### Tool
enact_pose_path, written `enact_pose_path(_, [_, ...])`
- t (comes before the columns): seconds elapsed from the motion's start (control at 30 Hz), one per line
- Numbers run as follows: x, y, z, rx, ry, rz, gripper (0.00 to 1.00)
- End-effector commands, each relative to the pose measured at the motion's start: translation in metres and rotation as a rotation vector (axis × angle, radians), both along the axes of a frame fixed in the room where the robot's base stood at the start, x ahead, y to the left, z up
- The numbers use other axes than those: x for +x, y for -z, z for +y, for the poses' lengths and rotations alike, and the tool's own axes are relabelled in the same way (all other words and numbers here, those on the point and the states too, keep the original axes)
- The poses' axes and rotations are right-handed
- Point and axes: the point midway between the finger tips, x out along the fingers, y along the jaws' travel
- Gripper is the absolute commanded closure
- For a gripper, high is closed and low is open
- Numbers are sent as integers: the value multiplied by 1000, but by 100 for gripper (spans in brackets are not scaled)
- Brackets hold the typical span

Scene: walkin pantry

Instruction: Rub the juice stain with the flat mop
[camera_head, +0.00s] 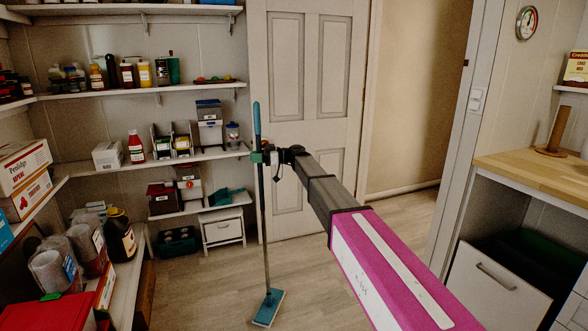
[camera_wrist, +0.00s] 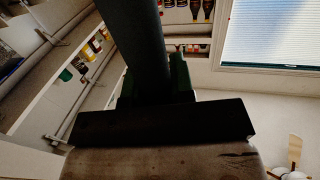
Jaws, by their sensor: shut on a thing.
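My gripper (camera_head: 266,157) is shut on the pole of the flat mop (camera_head: 261,205). The mop stands nearly upright, with a blue grip at the top and a flat teal head (camera_head: 268,307) at or close to the wooden floor. In the wrist view the dark mop pole (camera_wrist: 143,50) rises between the green fingers of my gripper (camera_wrist: 152,85). I cannot see a juice stain in either view.
Stocked shelves (camera_head: 205,154) line the back wall and the left side. A pale door (camera_head: 310,110) stands behind the arm. A wooden counter (camera_head: 530,175) with an open drawer below (camera_head: 497,287) is at right. Bare floor (camera_head: 205,290) lies around the mop head.

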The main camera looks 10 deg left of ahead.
Motion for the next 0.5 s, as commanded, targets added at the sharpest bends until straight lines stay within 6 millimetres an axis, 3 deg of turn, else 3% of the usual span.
enact_pose_path(0.3, [-1,-30,2,2,5,1,100])
enact_pose_path(0.5, [-2,-37,2,0,6,2,100])
